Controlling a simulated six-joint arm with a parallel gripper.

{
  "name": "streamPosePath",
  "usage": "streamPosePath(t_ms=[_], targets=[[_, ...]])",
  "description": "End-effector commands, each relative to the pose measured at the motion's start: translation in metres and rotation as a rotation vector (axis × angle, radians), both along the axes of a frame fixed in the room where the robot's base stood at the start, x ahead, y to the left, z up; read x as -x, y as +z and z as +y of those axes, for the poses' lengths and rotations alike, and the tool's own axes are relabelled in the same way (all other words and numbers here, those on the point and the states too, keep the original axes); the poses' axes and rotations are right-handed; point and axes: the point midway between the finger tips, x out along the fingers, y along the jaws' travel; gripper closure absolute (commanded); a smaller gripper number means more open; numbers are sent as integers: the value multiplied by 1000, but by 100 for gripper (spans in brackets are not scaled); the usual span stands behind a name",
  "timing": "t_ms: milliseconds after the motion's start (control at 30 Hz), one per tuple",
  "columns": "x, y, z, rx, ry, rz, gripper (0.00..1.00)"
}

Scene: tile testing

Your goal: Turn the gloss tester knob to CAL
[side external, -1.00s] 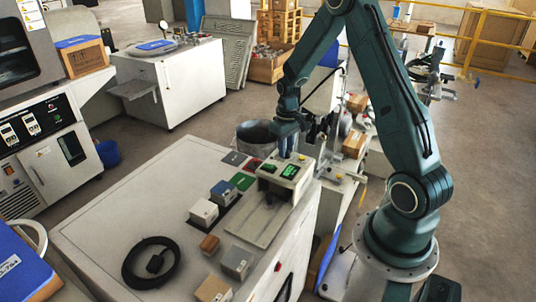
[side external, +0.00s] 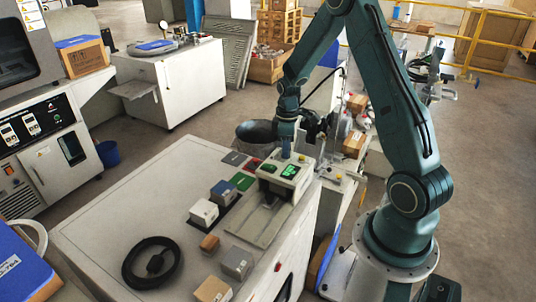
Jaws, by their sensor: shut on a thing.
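The gloss tester (side external: 291,186) is a pale box with green lit displays (side external: 290,171) on its top, near the back right corner of the white bench. My gripper (side external: 286,155) points down onto the back of the tester's top. Its fingers are shut on the knob there, between and behind the two displays. The knob itself is hidden by the fingers and too small to make out, so its pointer and the CAL mark cannot be read.
Tile samples, a green one (side external: 242,181) among them, and small blocks such as the white one (side external: 204,212) lie left of the tester. The bench's left half is mostly clear.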

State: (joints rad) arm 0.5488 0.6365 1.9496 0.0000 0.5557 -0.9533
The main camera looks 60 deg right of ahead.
Motion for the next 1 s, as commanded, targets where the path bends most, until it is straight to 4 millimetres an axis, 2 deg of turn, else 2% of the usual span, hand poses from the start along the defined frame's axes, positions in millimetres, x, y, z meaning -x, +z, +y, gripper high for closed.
streamPosePath(t_ms=[367, 400, 467, 500, 833, 1000], targets=[[0, 1, 0, 1, 5, -1, 98], [0, 1, 0, 1, 5, -1, 68], [0, 1, 0, 1, 4, -1, 56], [0, 1, 0, 1, 4, -1, 54], [0, 1, 0, 1, 3, -1, 54], [0, 8, 0, 1, 3, -1, 54]])
